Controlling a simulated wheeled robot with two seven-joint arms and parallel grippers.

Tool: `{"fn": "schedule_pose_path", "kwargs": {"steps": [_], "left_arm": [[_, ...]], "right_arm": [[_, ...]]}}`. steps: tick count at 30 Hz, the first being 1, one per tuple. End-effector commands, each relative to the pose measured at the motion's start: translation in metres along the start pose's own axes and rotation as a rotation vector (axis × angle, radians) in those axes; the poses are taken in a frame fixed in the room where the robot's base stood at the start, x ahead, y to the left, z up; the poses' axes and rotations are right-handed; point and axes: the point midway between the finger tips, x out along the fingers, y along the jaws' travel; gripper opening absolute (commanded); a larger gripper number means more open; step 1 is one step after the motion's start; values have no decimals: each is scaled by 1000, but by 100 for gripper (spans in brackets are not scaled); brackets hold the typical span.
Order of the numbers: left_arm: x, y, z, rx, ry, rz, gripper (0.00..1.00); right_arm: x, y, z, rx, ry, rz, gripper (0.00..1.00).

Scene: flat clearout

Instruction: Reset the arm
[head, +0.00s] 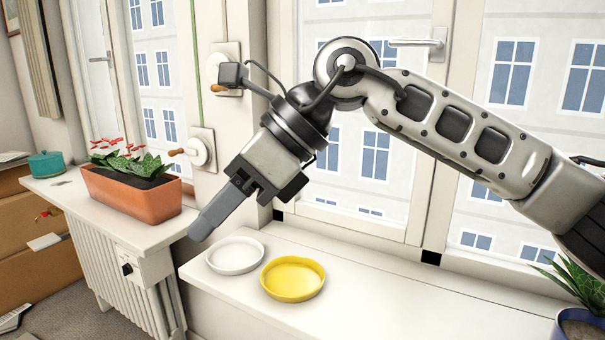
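My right arm reaches in from the right edge, bends at a joint high in the middle, and points its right gripper (197,230) down and to the left. The grey fingers lie together as one block, with nothing visible between them. The gripper hangs in front of the gap between two window sills, left of a white dish. My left gripper is not in view.
A white dish (234,256) and a yellow dish (293,279) stand on the right sill (400,290). The left sill holds a terracotta planter (130,197) with red flowers and a teal pot (46,165). A potted plant (577,325) stands at lower right. Windows lie behind my arm.

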Motion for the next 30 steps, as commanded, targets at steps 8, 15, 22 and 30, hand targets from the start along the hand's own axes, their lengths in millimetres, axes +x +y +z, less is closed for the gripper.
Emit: {"fn": "schedule_pose_path", "kwargs": {"steps": [8, 15, 22, 30], "left_arm": [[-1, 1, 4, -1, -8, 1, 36], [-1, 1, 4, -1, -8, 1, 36], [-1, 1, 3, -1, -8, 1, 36], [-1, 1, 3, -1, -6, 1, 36]], "right_arm": [[36, 28, 15, 488, -663, 515, 23], [20, -23, -32, 1101, -1197, 795, 23], [43, -77, -170, 1811, -1640, 896, 23], [112, -47, -361, -2263, 1722, -677, 23]]}}
